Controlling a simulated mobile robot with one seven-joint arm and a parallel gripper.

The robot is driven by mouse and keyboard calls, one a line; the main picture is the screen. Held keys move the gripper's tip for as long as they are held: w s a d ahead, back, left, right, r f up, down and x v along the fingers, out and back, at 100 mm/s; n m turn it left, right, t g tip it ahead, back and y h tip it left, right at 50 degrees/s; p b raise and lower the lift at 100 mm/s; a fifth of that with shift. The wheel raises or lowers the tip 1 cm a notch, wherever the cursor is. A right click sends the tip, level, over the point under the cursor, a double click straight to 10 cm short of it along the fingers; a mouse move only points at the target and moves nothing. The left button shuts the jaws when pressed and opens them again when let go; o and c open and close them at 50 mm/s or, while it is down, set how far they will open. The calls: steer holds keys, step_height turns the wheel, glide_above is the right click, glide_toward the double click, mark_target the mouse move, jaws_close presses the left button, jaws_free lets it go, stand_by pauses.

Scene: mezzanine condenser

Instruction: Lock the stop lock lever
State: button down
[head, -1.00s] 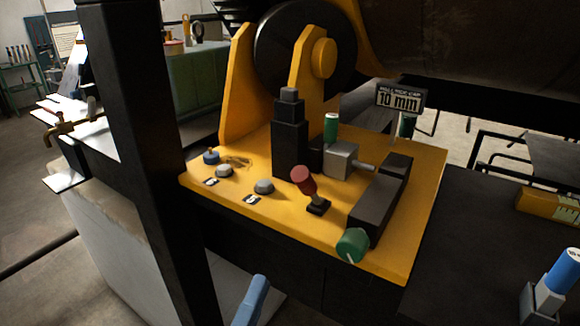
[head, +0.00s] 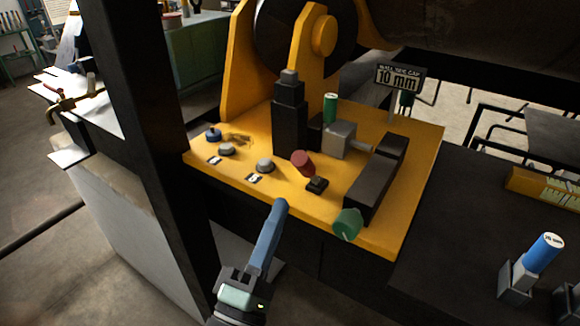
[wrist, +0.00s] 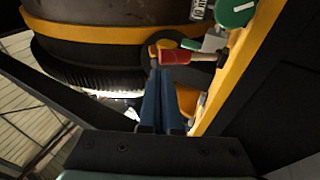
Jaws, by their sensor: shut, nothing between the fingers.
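A red-handled lever (head: 303,164), which looks like the stop lock lever, stands on a small black base on the yellow panel (head: 215,167). It leans up and to the left in the head view. Its red handle (wrist: 175,56) lies crosswise near my fingertips in the wrist view. My gripper (head: 282,204) has long blue fingers, shut together and empty. In the head view its tips are at the panel's front edge, below and left of the lever. In the wrist view the tips (wrist: 165,68) overlap the handle's left part; I cannot tell whether they touch.
A green knob (head: 346,224) sits at the panel's front right, beside a long black block (head: 376,180). Grey buttons (head: 265,166) lie to the left, and a black stepped block (head: 290,125) stands behind. A dark post (head: 150,150) rises left of my gripper.

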mark_target(297, 166)
steer(key=p+x, duration=0.2)
steer(key=x, duration=0.2)
steer(key=shift+w+d+r, duration=0.1)
steer(key=shift+w+r, duration=0.1)
steer(key=shift+r, duration=0.1)
steer(key=shift+w+d, duration=0.15)
steer(key=shift+w, duration=0.4)
steer(key=shift+r, duration=0.1)
